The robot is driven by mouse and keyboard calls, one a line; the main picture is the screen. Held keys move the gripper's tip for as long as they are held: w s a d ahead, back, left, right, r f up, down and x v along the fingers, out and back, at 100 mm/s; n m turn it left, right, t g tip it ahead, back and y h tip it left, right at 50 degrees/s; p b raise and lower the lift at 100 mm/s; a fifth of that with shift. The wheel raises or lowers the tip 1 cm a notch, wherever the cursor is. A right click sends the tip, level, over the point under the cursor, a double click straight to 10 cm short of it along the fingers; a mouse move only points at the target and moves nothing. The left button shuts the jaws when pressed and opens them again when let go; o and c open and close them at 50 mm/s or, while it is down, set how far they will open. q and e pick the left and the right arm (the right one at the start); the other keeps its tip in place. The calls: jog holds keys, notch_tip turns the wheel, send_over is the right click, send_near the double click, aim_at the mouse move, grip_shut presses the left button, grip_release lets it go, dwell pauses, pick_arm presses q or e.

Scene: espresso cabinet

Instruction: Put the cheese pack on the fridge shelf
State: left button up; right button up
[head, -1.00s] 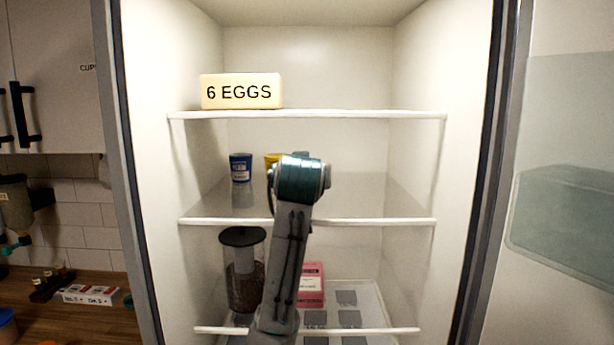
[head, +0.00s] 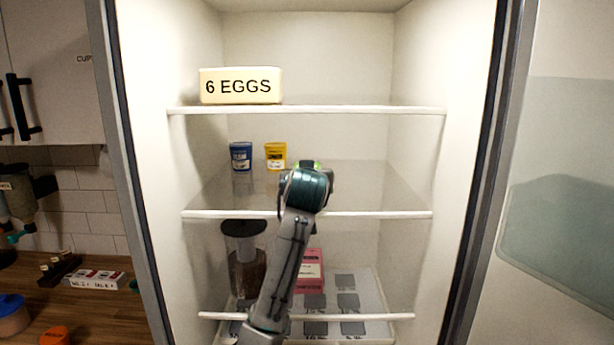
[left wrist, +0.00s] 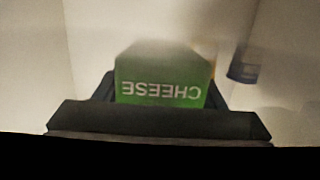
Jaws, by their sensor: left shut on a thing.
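The cheese pack (left wrist: 160,82) is a green box with upside-down CHEESE lettering in the left wrist view. My left gripper (left wrist: 162,97) is shut on it, with a dark finger on each side. In the head view only a green sliver of the pack (head: 309,163) shows above my wrist, which hides the fingers. My left arm reaches into the open fridge, its wrist just above the front edge of the middle fridge shelf (head: 390,214). Whether the pack touches the shelf cannot be told. My right gripper is not in view.
A blue tub (head: 241,157) and a yellow tub (head: 276,156) stand left of the pack on the middle shelf. The shelf's right side is clear. An egg box (head: 240,86) is above; a dark-lidded jar (head: 244,265) and pink pack (head: 310,270) are below.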

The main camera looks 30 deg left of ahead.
pick_arm(q)
jog(key=shift+f, duration=0.1)
jog(key=o, duration=1.1)
jog(key=shift+o, duration=0.2)
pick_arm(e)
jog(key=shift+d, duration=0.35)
pick_arm(q)
jog(key=shift+r, duration=0.2)
jog(key=b+v, duration=0.4)
jog(key=v, duration=0.7)
jog(key=shift+s+d, duration=0.2)
jog(key=shift+s+d+r, duration=0.1)
jog(key=shift+s+r, duration=0.05)
jog(key=shift+s, duration=0.1)
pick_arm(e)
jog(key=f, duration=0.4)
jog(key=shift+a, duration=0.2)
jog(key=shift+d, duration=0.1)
